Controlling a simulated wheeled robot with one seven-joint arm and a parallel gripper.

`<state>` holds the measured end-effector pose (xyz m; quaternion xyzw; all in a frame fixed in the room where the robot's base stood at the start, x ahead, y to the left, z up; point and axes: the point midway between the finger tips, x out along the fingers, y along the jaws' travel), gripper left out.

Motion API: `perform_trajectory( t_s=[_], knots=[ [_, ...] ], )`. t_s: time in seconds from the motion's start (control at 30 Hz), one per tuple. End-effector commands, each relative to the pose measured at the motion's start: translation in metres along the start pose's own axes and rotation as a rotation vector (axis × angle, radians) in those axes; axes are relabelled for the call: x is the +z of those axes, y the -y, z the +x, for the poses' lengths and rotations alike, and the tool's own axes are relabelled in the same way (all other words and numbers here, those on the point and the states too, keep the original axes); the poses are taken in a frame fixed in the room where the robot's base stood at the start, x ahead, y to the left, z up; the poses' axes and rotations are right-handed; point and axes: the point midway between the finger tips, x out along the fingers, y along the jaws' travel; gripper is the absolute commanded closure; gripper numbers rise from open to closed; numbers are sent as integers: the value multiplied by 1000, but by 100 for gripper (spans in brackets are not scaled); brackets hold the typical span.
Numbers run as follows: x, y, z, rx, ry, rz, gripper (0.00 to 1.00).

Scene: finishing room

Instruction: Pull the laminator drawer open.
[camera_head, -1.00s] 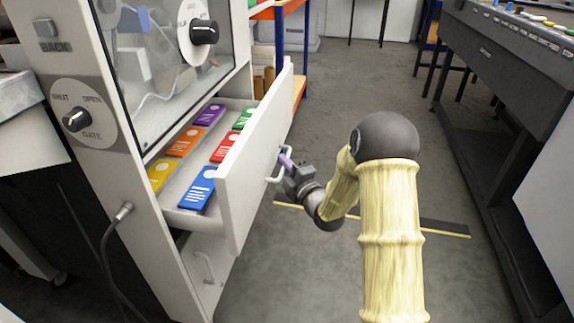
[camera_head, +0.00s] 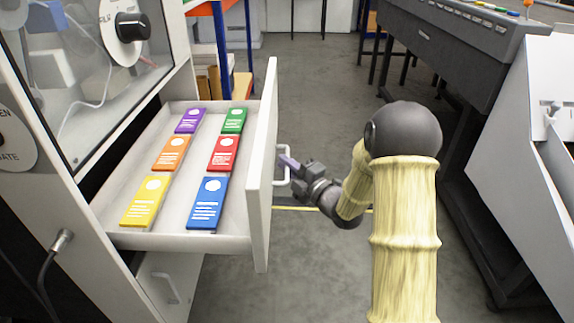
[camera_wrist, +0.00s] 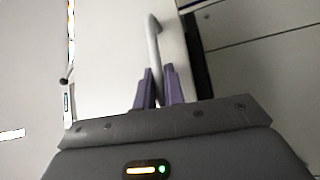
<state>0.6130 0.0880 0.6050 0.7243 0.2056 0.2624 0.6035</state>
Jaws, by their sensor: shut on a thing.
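The laminator drawer (camera_head: 262,170) stands pulled well out of the white cabinet, its front panel facing right. Inside lie colored cards in two rows: purple, orange and yellow on the left, green, red and blue on the right. A light bar handle (camera_head: 284,165) is on the drawer front. My gripper (camera_head: 286,162) is at the handle with its purple fingers. In the wrist view the handle (camera_wrist: 153,42) runs down between the two purple fingers (camera_wrist: 159,88), which are shut on it. The far end of the grip is partly hidden by the fingers.
A second, closed drawer handle (camera_head: 166,288) is below the open drawer. The cabinet's glass front and black knob (camera_head: 132,27) are above it. A dark machine (camera_head: 450,50) stands at the right. Grey floor (camera_head: 330,85) lies open between them.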

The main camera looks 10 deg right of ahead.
Motion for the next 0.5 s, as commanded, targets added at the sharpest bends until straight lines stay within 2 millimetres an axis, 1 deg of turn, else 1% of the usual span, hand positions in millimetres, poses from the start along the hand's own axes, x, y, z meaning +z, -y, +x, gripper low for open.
perform_trajectory(
  t_s=[0.03, 0.27, 0.3, 0.4, 0.5],
  knots=[
    [-2, 4, -1, -9, -4, 5, 100],
    [-2, 4, -1, -9, -5, 5, 100],
    [-2, 4, -1, -9, -5, 5, 85],
    [-2, 3, -1, -8, -4, 4, 68],
    [-1, 2, -1, -5, -2, 2, 68]
  ],
)
